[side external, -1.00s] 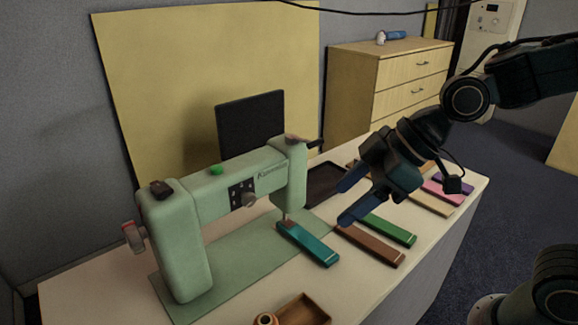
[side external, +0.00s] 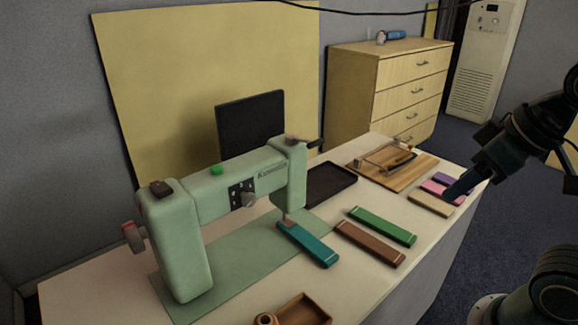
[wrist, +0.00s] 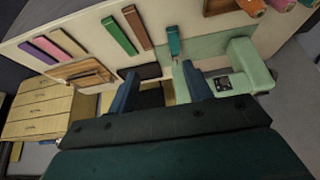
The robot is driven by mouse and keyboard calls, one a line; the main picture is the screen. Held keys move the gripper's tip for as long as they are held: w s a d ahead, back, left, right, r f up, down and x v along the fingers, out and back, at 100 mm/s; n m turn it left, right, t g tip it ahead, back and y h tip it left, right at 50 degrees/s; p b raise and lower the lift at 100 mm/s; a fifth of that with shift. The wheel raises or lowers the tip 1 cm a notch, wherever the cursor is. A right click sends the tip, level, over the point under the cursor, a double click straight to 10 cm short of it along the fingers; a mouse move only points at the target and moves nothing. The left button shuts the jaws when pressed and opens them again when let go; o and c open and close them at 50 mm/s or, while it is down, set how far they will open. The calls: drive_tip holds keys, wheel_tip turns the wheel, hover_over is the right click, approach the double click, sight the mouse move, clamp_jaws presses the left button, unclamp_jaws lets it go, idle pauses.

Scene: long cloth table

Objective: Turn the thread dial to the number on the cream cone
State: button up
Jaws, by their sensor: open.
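A pale green sewing machine (side external: 172,240) stands on a green mat at the left of the table. Its thread dial (side external: 248,199) is a grey knob on a dark panel with small light marks, too small to read. The panel (wrist: 222,84) also shows in the wrist view. My gripper (wrist: 160,88) is open and empty, its two blue fingers wide apart. Cones or spools (wrist: 254,7) are cut by the wrist view's top right edge; I cannot pick out a cream one or a number.
Teal (side external: 308,244), brown (side external: 369,243) and green (side external: 382,226) bars lie before the machine. A black tray (side external: 331,184) and a wooden board with a frame (side external: 392,170) lie behind. A wooden box (side external: 301,312) sits at the front. A black screen (side external: 251,124) stands behind the machine.

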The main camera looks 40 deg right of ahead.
drive_tip(key=w+a+r+g, duration=0.1)
drive_tip(key=w+a+r, duration=0.2)
drive_tip(key=w+r, duration=0.4)
drive_tip(key=g, duration=0.5)
hover_over(247, 198)
wheel_tip(247, 198, down, 4)
drive_tip(key=shift+w+d+r, duration=0.2)
drive_tip(key=shift+w+d, duration=0.15)
drive_tip(key=shift+d, duration=0.05)
drive_tip(key=shift+f, duration=0.2)
wheel_tip(247, 198, down, 13)
drive_tip(key=shift+f, duration=0.2)
drive_tip(key=c, duration=1)
